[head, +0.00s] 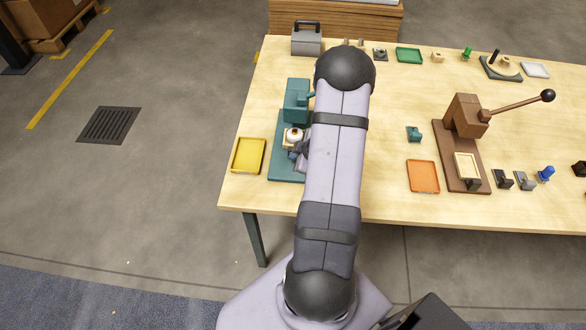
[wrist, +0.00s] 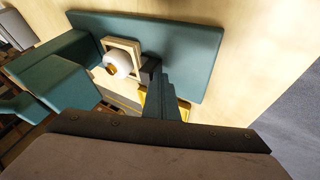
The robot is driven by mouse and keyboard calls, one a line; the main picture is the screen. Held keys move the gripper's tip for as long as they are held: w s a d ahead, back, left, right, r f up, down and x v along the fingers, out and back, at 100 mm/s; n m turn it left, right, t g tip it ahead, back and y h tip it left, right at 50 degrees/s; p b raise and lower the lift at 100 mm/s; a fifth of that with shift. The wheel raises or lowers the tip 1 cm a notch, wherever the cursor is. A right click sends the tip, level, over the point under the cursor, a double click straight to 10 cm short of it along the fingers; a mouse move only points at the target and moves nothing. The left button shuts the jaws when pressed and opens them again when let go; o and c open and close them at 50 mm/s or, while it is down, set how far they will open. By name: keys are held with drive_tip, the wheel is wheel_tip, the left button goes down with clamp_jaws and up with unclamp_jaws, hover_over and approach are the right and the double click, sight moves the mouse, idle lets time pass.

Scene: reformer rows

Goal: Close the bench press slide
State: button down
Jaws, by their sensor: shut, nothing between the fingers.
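A teal bench press (head: 297,100) stands on a teal base plate at the left of the table, partly hidden behind my arm. Its slide carries a square wooden nest holding a white round part (head: 293,134) with a gold centre; the nest (wrist: 137,47) sits out in front of the press body (wrist: 55,70) in the wrist view. A dark block (wrist: 151,66) is at the nest's edge. My gripper (head: 300,154) is shut and empty. In the wrist view its fingertips (wrist: 160,82) are close beside the dark block; I cannot tell whether they touch.
A yellow tray (head: 248,139) lies left of the teal base plate. A brown press (head: 466,118) with a long lever stands at the right, with an orange tray (head: 423,162) beside it. Small parts line the back and right.

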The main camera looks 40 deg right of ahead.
drive_tip(key=shift+w+d+r+p, duration=0.15)
drive_tip(key=shift+w+d+p, duration=0.5)
drive_tip(key=shift+w+d, duration=0.35)
drive_tip(key=shift+d, duration=0.05)
drive_tip(key=shift+s+a+f+b, duration=0.3)
drive_tip(key=shift+s+a+b, duration=0.25)
drive_tip(key=shift+b, duration=0.15)
drive_tip(key=shift+s+a+b, duration=0.6)
drive_tip(key=shift+s+a, duration=0.1)
drive_tip(key=v, duration=1)
drive_tip(key=shift+a+r+p, duration=0.15)
drive_tip(key=shift+p, duration=0.3)
drive_tip(key=shift+s, duration=0.15)
